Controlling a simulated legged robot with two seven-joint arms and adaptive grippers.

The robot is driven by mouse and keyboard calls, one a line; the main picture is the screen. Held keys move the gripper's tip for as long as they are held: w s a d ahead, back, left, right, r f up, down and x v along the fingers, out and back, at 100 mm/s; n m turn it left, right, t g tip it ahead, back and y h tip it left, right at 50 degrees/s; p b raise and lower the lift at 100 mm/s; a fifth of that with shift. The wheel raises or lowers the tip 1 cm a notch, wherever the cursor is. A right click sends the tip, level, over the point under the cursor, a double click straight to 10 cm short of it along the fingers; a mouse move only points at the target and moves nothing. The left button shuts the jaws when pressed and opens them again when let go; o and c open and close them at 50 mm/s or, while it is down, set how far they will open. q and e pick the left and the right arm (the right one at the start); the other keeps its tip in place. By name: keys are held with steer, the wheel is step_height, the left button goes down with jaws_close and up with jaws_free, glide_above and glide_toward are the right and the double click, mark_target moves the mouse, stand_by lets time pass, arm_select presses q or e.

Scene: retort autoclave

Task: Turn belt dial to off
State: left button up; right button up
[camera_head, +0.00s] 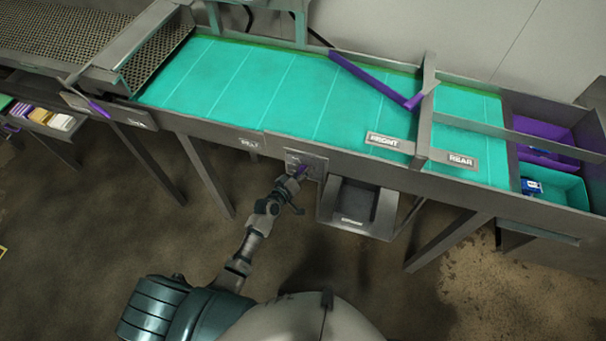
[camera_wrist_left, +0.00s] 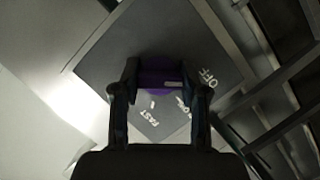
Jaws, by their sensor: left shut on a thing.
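The belt dial (camera_wrist_left: 160,76) is a purple knob on a dark square plate (camera_wrist_left: 110,62) in the left wrist view. The plate carries the words OFF, FAST and a partly hidden word that seems to be SLOW. A short pale mark shows on the dial near FAST. My left gripper (camera_wrist_left: 158,92) has one finger on each side of the dial and is shut on it. In the head view the left gripper (camera_head: 296,178) reaches the dial (camera_head: 301,171) on the front of the conveyor. My right gripper is not in view.
The teal conveyor belt (camera_head: 255,82) runs behind the panel, with a purple diverter arm (camera_head: 370,80) across it. FRONT and REAR labels mark its edge. A grey tray (camera_head: 358,207) hangs right of the dial. Purple (camera_head: 540,125) and teal (camera_head: 558,185) bins stand at the right end.

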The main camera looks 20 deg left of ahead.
arm_select(q)
steer(key=o, duration=1.1)
steer(key=shift+o, duration=0.2)
steer(key=shift+s+a, duration=0.1)
steer(key=v, duration=1.1)
steer(key=shift+s, duration=0.35)
steer(key=shift+a, duration=0.15)
